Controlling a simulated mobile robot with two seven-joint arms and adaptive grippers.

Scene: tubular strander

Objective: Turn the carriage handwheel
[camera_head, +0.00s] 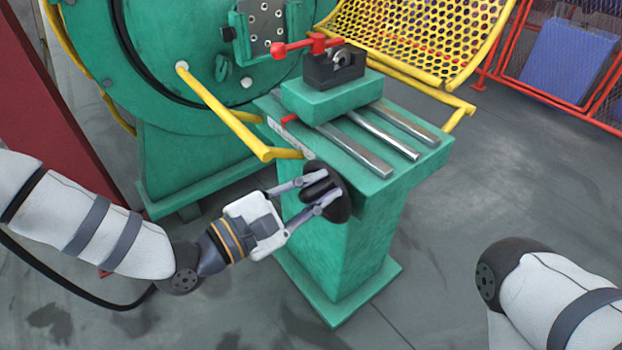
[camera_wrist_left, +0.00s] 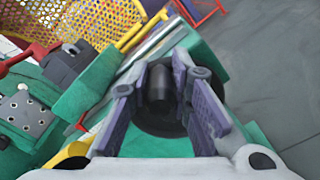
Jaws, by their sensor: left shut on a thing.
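The carriage handwheel (camera_head: 339,208) is a dark disc with a black hub on the front of the green carriage stand (camera_head: 345,240), below the rails. My left gripper (camera_head: 321,194) is at the handwheel, its two fingers around the black hub. In the left wrist view the hub (camera_wrist_left: 159,88) sits between the fingers (camera_wrist_left: 160,100), with the dark wheel disc (camera_wrist_left: 150,120) behind it. The gripper is shut on the handwheel. Part of the wheel is hidden by the fingers. My right arm shows at the lower right, but its gripper is out of view.
A yellow bar (camera_head: 225,110) juts from the green machine just left of the stand. A yellow mesh guard (camera_head: 420,35) stands behind. Grey floor is clear at right.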

